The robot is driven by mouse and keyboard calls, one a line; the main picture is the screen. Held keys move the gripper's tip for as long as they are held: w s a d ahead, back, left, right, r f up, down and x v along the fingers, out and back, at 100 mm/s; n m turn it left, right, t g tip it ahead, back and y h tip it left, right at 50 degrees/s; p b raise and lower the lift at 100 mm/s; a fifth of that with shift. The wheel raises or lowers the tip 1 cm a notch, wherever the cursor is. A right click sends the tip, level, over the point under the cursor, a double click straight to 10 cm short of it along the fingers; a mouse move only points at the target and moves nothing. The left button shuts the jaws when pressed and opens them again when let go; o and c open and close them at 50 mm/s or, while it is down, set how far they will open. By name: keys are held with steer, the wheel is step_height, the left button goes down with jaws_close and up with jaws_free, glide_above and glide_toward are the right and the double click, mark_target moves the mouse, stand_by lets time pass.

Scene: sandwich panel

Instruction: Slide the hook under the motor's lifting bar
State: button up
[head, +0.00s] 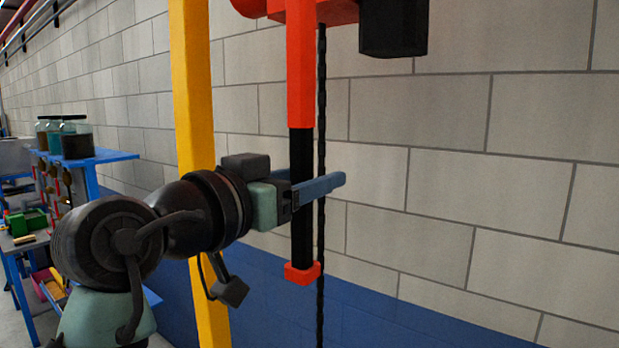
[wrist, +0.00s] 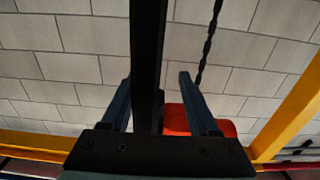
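A black upright bar (head: 302,185) with a red upper sleeve (head: 300,75) and a red foot (head: 302,272) hangs by the wall in the head view. My gripper (head: 335,183) is level with the black part. In the wrist view, the bar (wrist: 148,50) runs between the two blue fingers of my gripper (wrist: 156,82). A gap shows at the right finger; the left finger looks close to the bar, and contact is unclear. The gripper is open. I cannot make out the hook, the motor or its lifting bar in either view.
A dark chain (head: 321,120) hangs just right of the bar. A black block (head: 393,25) hangs from the red structure above. A yellow post (head: 192,80) stands behind my arm. A blue shelf (head: 105,157) with jars is at left. The block wall (head: 480,200) is behind.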

steer(key=shift+a, duration=0.15)
steer(key=b+v, duration=0.6)
steer(key=v, duration=0.6)
steer(key=shift+s+a, duration=0.15)
steer(key=shift+s, duration=0.25)
steer(key=shift+a, duration=0.1)
